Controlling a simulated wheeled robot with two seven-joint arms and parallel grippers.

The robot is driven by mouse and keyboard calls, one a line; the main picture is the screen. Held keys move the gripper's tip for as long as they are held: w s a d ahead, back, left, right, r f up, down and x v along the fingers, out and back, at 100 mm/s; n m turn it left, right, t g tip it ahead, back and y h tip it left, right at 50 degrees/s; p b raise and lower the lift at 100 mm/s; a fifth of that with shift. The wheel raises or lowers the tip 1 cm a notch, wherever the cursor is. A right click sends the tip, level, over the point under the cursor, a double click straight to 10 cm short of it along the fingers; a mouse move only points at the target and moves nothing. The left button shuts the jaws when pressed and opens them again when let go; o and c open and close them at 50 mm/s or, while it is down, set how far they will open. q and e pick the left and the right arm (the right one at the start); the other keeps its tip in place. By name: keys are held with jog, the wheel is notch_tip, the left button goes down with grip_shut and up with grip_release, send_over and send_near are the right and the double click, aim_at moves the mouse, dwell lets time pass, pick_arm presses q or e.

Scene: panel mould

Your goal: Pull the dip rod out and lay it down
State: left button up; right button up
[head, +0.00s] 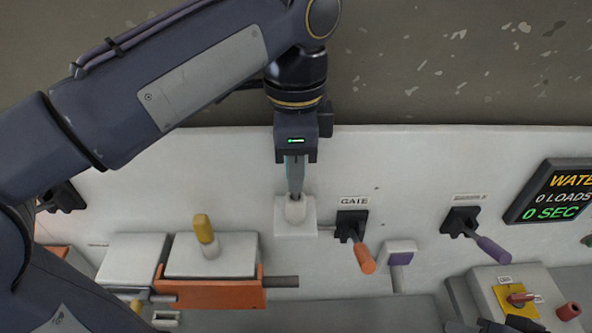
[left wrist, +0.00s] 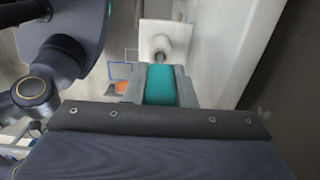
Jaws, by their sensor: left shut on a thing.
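The dip rod has a teal grip (left wrist: 160,86), seen between the fingers in the left wrist view. A short grey length of it shows beyond the grip, running to the round collar of a white socket block (left wrist: 163,36). In the head view the white socket block (head: 295,226) stands at the panel, right below the fingertips. My left gripper (head: 295,186) points down and is shut on the teal grip. The rod's lower part is hidden in or behind the collar.
An orange tray (head: 215,293) with a grey lid and yellow knob stands left of the socket. An orange-handled GATE lever (head: 362,257) and a purple-handled lever (head: 490,247) are on the right. A display (head: 553,192) and a control box (head: 505,285) are farther right.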

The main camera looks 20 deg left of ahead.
pick_arm(q)
grip_shut()
jog(key=shift+r+p, duration=1.15)
jog(key=shift+r, duration=2.85)
